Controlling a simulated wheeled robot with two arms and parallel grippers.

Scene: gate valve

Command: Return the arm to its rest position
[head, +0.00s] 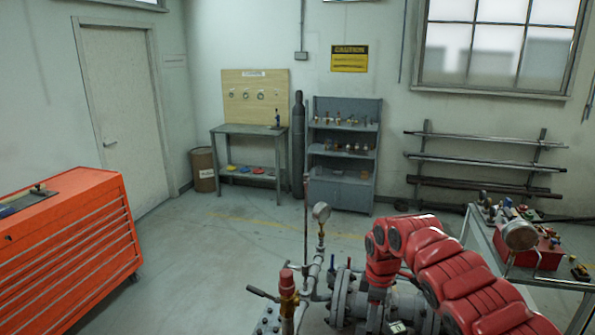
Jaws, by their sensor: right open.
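My red right arm comes in from the lower right, bends near the middle of the picture and points down. My right gripper (375,311) is at its lower end, in front of the grey flanged valve and pipe assembly (341,298). The gripper is open, but its fingers are small and hard to make out against the grey metal. I cannot tell whether it touches the assembly. The arm hides part of the valve, and I cannot make out a handwheel. My left gripper is not in view.
A pressure gauge (321,212) and a red-capped brass fitting (288,283) rise left of my arm. A metal cart (484,240) with a red toolbox (540,250) stands at the right. An orange tool cabinet (75,255) is at the left. The floor between is clear.

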